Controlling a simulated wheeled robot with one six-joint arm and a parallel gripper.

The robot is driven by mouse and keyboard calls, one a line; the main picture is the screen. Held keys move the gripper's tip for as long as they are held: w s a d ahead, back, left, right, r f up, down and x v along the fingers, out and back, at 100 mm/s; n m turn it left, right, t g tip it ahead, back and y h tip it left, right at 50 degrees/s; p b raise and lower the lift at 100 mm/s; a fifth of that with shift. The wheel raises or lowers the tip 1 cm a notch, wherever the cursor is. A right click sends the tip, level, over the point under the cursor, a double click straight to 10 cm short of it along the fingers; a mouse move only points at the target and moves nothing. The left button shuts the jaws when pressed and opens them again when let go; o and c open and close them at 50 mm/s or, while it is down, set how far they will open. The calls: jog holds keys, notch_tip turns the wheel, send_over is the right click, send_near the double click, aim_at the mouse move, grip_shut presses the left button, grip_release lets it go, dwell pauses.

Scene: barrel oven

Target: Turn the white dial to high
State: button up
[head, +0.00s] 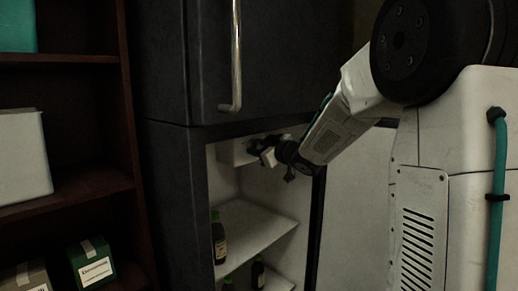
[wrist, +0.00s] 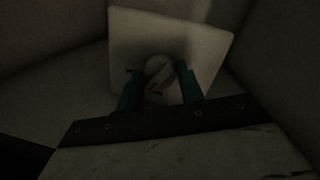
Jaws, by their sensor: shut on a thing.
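The white dial (wrist: 158,72) is on a pale square panel (wrist: 205,45) inside the fridge compartment. Dark marks, partly red, show beside and on the dial, but they are too dim to read. My gripper (wrist: 160,90) has its two green fingers on either side of the dial, shut on it. In the head view my gripper (head: 268,152) reaches into the upper part of the open compartment, at the pale control box (head: 232,152). The dial itself is hidden there behind the gripper.
The fridge door (head: 358,200) stands open on the right. Shelves (head: 250,238) with dark bottles (head: 218,238) lie below my gripper. A closed dark upper door (head: 270,60) with a metal handle (head: 236,60) is above. A wooden shelf unit (head: 85,120) with boxes stands left.

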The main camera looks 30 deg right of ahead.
jog(key=shift+f+m+g+y, duration=0.1)
jog(key=shift+m+g+y, duration=0.15)
jog(key=shift+m, duration=1.45)
jog(key=shift+m+g+y, duration=0.25)
jog(key=shift+m, duration=1.45)
jog(key=o, duration=1)
jog(key=shift+c, duration=0.2)
jog(key=v, duration=0.8)
